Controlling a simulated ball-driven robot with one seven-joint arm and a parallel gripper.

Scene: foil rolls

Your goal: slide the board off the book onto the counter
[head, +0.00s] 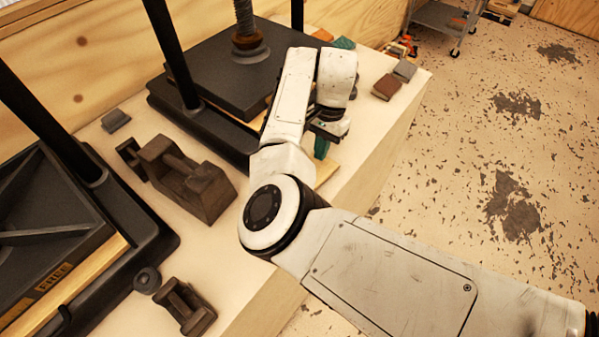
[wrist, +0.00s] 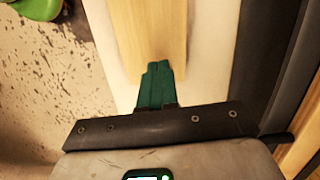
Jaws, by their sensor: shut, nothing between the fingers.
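A light wooden board (wrist: 150,35) shows in the wrist view, with its near end at the tips of my gripper. A pale wood piece (head: 327,170), which looks like the same board, shows beside my arm in the head view. My gripper (wrist: 158,66) has its teal fingers together and empty. Its tips overlap the board's end in the picture; I cannot tell whether they touch. In the head view my gripper (head: 321,148) points down near the counter edge, partly behind my arm. I cannot make out the book, or what lies under the board.
A black screw press (head: 225,70) stands behind my arm; another press (head: 120,220) stands at left. Dark metal weights (head: 190,180) sit between them. Small blocks (head: 388,87) lie at the far end of the pale counter (head: 375,140). Open floor lies to the right.

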